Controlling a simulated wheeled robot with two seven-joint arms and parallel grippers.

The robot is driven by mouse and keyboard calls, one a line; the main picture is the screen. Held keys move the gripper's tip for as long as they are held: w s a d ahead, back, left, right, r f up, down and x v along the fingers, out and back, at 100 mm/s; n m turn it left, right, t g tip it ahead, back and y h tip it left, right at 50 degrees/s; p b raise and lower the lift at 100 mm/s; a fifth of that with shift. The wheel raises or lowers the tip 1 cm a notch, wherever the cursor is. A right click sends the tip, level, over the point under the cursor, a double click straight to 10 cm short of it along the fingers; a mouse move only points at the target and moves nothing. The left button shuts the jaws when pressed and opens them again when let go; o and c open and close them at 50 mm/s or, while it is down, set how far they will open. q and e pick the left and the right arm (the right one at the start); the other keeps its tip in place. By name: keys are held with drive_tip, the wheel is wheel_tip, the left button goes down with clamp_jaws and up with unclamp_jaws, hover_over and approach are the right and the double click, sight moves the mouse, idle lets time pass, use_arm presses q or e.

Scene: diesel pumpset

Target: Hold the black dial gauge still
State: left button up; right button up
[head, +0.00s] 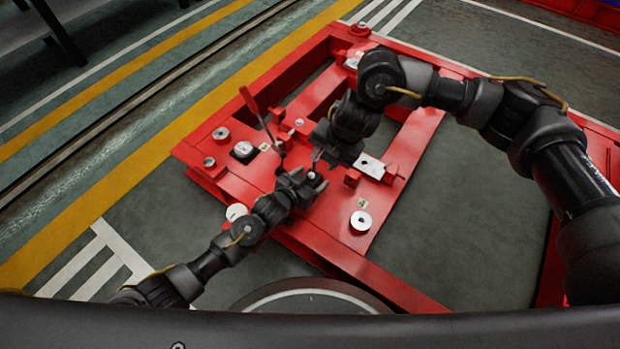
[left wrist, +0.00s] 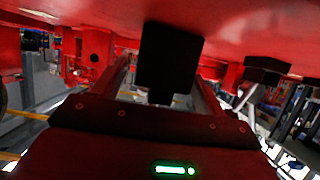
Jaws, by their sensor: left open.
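My left gripper (head: 308,178) is open over the red frame in the head view. A small dark thing with a pale round top (head: 311,174) sits between its fingertips; it may be the black dial gauge, but it is too small to be sure. In the left wrist view, a black block (left wrist: 168,60) stands between the open fingers, with gaps on both sides. No dial face shows there. My right gripper (head: 322,152) is close beside the left one, and its jaws are hidden by its own wrist and the clutter.
The red frame (head: 335,215) fills the middle. A red lever (head: 251,104) rises left of the grippers. A black square piece with a pale face (head: 243,150) and a pale disc (head: 361,220) lie on the frame.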

use_arm(q)
drive_tip(key=shift+c, duration=0.4)
drive_tip(key=shift+c, duration=0.8)
clamp_jaws()
idle(0.5)
idle(0.4)
